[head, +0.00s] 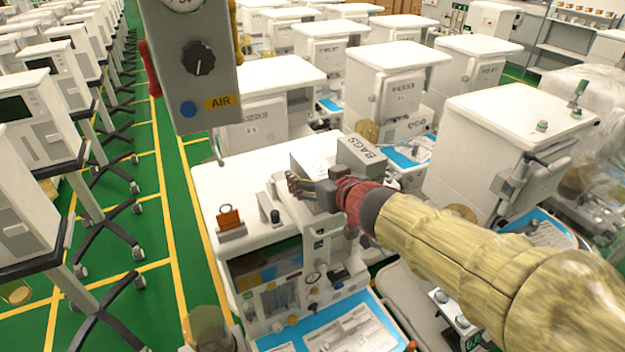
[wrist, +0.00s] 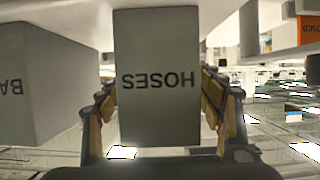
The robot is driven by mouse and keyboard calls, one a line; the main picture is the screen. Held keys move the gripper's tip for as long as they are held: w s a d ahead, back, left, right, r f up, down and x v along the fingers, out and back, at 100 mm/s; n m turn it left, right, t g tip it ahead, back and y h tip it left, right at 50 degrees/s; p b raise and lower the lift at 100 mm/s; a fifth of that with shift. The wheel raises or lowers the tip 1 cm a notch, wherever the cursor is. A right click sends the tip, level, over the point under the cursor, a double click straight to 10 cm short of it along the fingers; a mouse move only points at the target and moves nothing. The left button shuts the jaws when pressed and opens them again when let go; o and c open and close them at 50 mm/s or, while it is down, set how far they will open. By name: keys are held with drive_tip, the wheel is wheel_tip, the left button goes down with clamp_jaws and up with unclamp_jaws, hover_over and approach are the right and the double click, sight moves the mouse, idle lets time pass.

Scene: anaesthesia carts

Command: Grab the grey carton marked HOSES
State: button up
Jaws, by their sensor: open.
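The grey carton marked HOSES (wrist: 157,50) fills the middle of the wrist view, its lettering upside down. My gripper (wrist: 158,112) is open, with one finger at each side of this carton. I cannot tell whether the fingers touch it. In the head view my gripper (head: 308,186) is above the white top of an anaesthesia cart (head: 225,180). The HOSES carton (head: 311,157) shows there as a grey box behind my gripper, partly hidden by it and its label not readable.
A second grey carton marked BAGS (head: 362,153) stands close to the right of the HOSES carton; it shows at the left in the wrist view (wrist: 40,80). An orange item (head: 229,217) stands on the cart's left part. A grey AIR panel (head: 195,75) hangs at upper left.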

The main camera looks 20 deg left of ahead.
drive_tip(key=shift+c, duration=0.7)
drive_tip(key=shift+r, duration=0.1)
drive_tip(key=c, duration=1.4)
